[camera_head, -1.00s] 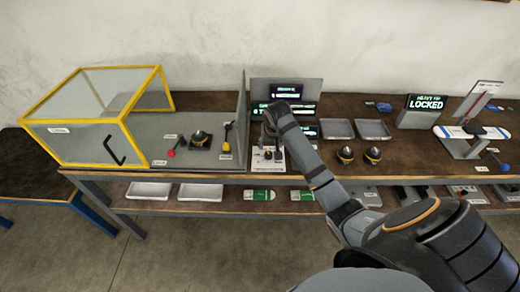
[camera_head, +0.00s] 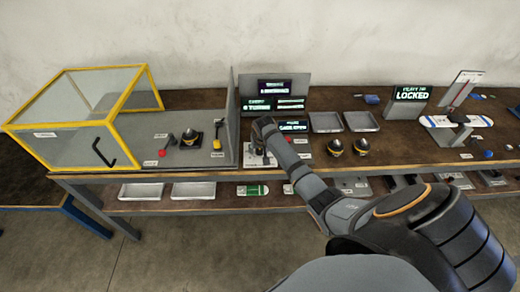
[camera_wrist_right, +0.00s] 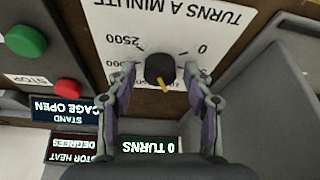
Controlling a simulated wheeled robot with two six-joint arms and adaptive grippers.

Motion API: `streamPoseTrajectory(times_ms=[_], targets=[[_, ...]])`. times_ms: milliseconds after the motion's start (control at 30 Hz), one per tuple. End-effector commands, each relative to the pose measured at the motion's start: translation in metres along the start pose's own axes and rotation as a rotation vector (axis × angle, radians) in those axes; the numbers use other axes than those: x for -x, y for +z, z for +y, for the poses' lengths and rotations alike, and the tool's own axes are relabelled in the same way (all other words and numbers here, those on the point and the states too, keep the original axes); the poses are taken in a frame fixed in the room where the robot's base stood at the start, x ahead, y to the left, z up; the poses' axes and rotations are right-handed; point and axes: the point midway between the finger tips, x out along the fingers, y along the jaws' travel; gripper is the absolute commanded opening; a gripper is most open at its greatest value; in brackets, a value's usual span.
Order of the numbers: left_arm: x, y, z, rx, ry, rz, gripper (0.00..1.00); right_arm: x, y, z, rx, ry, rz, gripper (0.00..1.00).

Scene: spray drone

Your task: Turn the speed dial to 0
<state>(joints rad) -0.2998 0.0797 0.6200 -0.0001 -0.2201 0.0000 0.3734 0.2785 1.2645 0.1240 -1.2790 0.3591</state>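The speed dial (camera_wrist_right: 160,70) is a round black knob with a yellow pointer on a white plate marked "TURNS A MINUTE" (camera_wrist_right: 175,18). The lettering is upside down in the right wrist view. The pointer aims toward the bottom of that view, slightly right, not at the printed 0 at the dial's right. My right gripper (camera_wrist_right: 161,80) is open, one finger on each side of the dial with gaps visible. In the head view my right gripper (camera_head: 264,138) is over the control panel (camera_head: 254,161), its arm hiding part of it. My left gripper is not in view.
A green button (camera_wrist_right: 26,40) and a red one (camera_wrist_right: 67,89) sit beside the plate. A grey wall (camera_wrist_right: 262,85) rises close on the other side. Displays read "0 TURNS" (camera_wrist_right: 152,145) and "CAGE OPEN" (camera_wrist_right: 68,108). A yellow-framed cage (camera_head: 85,110) stands left.

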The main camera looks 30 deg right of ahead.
Motion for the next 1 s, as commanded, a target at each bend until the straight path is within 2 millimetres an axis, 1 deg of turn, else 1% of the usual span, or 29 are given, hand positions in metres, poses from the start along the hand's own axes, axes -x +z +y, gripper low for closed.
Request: streamPoseTrajectory(times_ms=[33, 67, 333, 667, 867, 1000], targets=[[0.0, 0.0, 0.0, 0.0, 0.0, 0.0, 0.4, 0.0, 0.0, 0.0, 0.0, 0.0, 0.0, 0.41], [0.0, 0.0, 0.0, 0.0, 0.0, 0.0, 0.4, 0.0, 0.0, 0.0, 0.0, 0.0, 0.0, 0.37], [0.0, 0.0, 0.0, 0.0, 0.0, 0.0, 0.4, 0.0, 0.0, 0.0, 0.0, 0.0, -0.001, 0.01], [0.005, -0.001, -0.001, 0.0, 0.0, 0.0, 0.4, 0.002, 0.0, 0.001, 0.046, -0.019, -0.002, 0.01], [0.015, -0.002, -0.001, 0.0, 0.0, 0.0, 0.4, 0.002, -0.001, 0.002, 0.16, -0.065, -0.002, 0.01], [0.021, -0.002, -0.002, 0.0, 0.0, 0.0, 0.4, 0.002, -0.001, 0.003, 0.273, -0.114, -0.002, 0.01]])
